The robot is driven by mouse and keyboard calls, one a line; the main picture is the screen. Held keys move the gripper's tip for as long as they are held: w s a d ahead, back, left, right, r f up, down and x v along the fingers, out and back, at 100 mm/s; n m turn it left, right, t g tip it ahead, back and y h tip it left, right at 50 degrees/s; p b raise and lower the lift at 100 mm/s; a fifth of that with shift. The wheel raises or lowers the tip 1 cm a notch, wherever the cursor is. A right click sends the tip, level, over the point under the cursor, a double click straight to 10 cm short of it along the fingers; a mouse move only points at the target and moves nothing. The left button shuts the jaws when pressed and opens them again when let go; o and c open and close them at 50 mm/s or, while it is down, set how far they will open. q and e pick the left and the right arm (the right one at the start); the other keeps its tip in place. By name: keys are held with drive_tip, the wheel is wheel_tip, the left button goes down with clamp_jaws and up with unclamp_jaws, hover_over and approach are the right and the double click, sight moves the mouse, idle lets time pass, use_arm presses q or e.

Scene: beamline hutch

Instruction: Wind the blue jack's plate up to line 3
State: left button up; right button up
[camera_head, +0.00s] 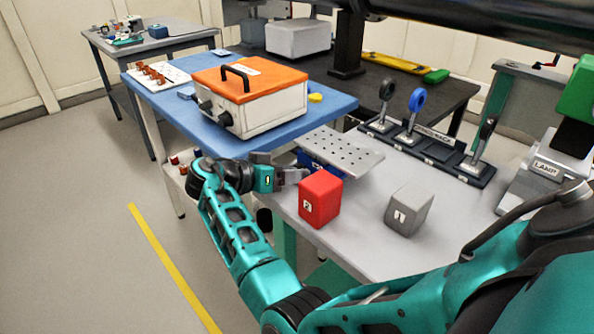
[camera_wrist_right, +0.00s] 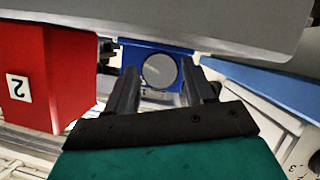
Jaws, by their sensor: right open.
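The blue jack stands on the light grey table (camera_head: 370,245), mostly hidden under its perforated grey plate (camera_head: 340,150). Its blue body (camera_wrist_right: 145,55) shows in the right wrist view, with a round grey knob (camera_wrist_right: 160,71) on the near face. The plate's underside edge (camera_wrist_right: 220,25) spans the top of that view. My right gripper (camera_head: 303,175) is at the jack's side, left of the red block. Its open fingers stand on either side of the knob; I cannot tell whether they touch it. No height lines are readable. My left gripper is not in view.
A red block marked 2 (camera_head: 320,198) stands close beside my right gripper. A grey block marked 1 (camera_head: 409,210) is farther right. A dark rack with ring-topped posts (camera_head: 425,148) stands behind. An orange-lidded box (camera_head: 250,95) sits on the blue table.

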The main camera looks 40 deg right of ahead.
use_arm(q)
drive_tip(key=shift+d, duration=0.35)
use_arm(e)
drive_tip(key=shift+d+f, duration=0.1)
drive_tip(key=shift+d, duration=0.05)
drive_tip(key=c, duration=0.8)
drive_tip(key=shift+s+f+m+t+b, duration=0.1)
drive_tip(key=shift+f+m+t+b, duration=0.25)
drive_tip(key=shift+m+b, duration=0.6)
drive_tip(key=m+t+b, duration=0.1)
drive_tip(key=b, duration=0.1)
drive_tip(key=shift+s+b, duration=0.1)
drive_tip(key=shift+b, duration=0.2)
drive_tip(key=shift+r+m+t+b, duration=0.1)
drive_tip(key=shift+m+t+b, duration=0.15)
drive_tip(key=shift+t+b, duration=0.15)
drive_tip(key=shift+r+m, duration=0.3)
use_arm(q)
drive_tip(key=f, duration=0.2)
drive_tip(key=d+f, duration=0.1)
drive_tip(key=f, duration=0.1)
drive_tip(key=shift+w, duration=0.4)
